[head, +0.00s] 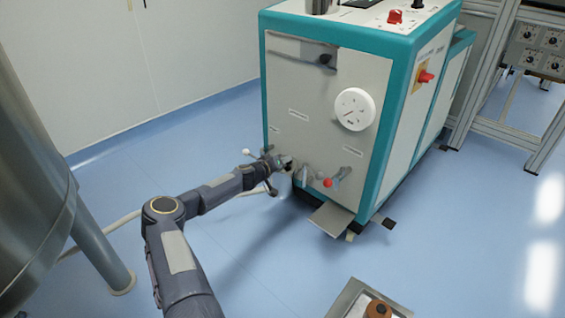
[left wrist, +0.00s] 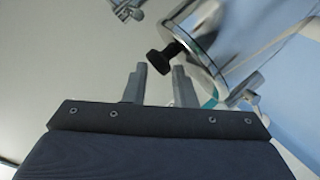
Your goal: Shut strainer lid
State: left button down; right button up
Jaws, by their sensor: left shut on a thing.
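The strainer is a shiny metal cylinder low on the front of the teal and grey machine, seen close in the left wrist view (left wrist: 232,45). A black knob (left wrist: 163,58) on a short stem sticks out from its end, which looks like the lid. My left gripper (left wrist: 160,70) is shut on this knob, with one grey finger at each side. In the head view my left gripper (head: 284,164) is at the machine's lower left front and hides most of the lid. Whether the lid sits flush cannot be told. My right gripper is not in view.
The machine (head: 310,100) has a white round dial (head: 354,109) above and a red-knobbed valve (head: 328,183) right of the strainer. A metal plate (head: 330,218) juts out below. A steel tank (head: 30,190) stands at left. The blue floor (head: 430,240) is clear at right.

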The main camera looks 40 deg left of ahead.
pick_arm(q)
jog(key=shift+w+d+f+h, duration=0.15)
jog(key=shift+d+f, duration=0.15)
jog(key=shift+d, duration=0.25)
jog(key=shift+s+d+f+h, duration=0.15)
jog(key=shift+d+f, duration=0.15)
jog(key=shift+d, duration=0.2)
jog(key=c, duration=1.1)
grip_release()
jog(key=shift+w, duration=0.1)
jog(key=r+p+v, duration=0.1)
jog(key=p+v, duration=0.1)
jog(key=v, duration=0.6)
jog(key=shift+a+r+p, duration=0.15)
jog(key=shift+a+p, duration=0.2)
jog(key=shift+a, duration=0.05)
jog(key=shift+w, duration=0.1)
